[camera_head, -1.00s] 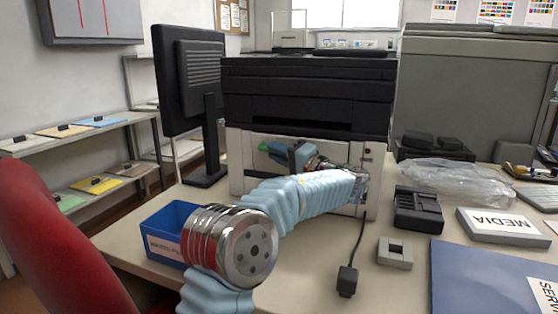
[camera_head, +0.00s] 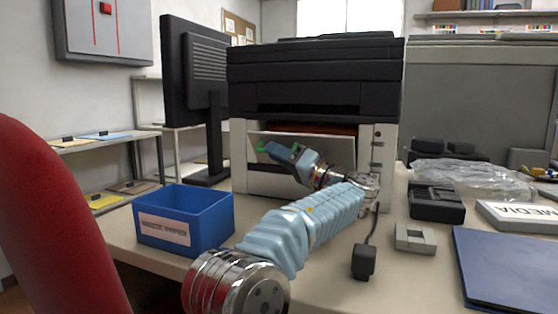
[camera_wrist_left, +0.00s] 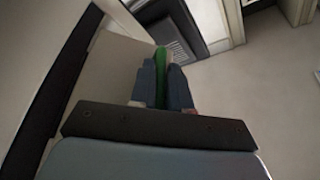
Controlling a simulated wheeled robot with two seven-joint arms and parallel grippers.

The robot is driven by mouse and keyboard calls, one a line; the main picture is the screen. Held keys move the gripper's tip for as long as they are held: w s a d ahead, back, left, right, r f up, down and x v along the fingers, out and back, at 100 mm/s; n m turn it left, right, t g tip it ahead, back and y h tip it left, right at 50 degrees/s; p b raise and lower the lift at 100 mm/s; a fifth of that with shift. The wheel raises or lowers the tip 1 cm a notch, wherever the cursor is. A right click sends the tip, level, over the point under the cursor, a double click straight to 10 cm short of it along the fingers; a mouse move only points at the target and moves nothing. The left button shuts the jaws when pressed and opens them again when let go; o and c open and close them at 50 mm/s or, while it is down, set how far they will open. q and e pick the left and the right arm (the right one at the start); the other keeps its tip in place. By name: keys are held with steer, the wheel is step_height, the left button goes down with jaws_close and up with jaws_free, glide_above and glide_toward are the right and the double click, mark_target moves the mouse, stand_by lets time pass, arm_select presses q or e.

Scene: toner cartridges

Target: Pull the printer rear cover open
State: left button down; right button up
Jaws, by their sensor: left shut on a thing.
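The printer (camera_head: 315,85) stands on the table, with a black upper body and a pale lower body. Its pale rear cover (camera_head: 337,148) is tilted outward at the top, with a dark reddish gap above it. A green tab (camera_head: 263,146) sits at the cover's left part. My left gripper (camera_head: 272,149) reaches in from the right and is shut on this tab. In the left wrist view, the green tab (camera_wrist_left: 161,78) is between the two blue fingers, beside the beige cover (camera_wrist_left: 112,72). My right gripper is not in view.
A blue bin (camera_head: 185,220) stands front left, and a monitor (camera_head: 190,85) behind it. A black adapter (camera_head: 364,262) with a cable, a grey block (camera_head: 415,238), a black device (camera_head: 437,203) and a blue folder (camera_head: 510,265) lie right. A red chair (camera_head: 45,220) is at left.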

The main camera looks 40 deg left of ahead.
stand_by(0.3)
arm_select(q)
steer(key=c, duration=1.2)
jaws_free()
steer(key=shift+o, duration=0.2)
steer(key=shift+d, duration=0.1)
steer(key=shift+d+f, duration=0.1)
steer(key=shift+d, duration=0.2)
steer(key=d, duration=1.2)
steer(key=shift+s+d+p, duration=0.2)
steer(key=shift+s+p, duration=0.05)
steer(key=shift+p, duration=0.1)
steer(key=shift+d+f, duration=0.1)
steer(key=shift+d, duration=0.05)
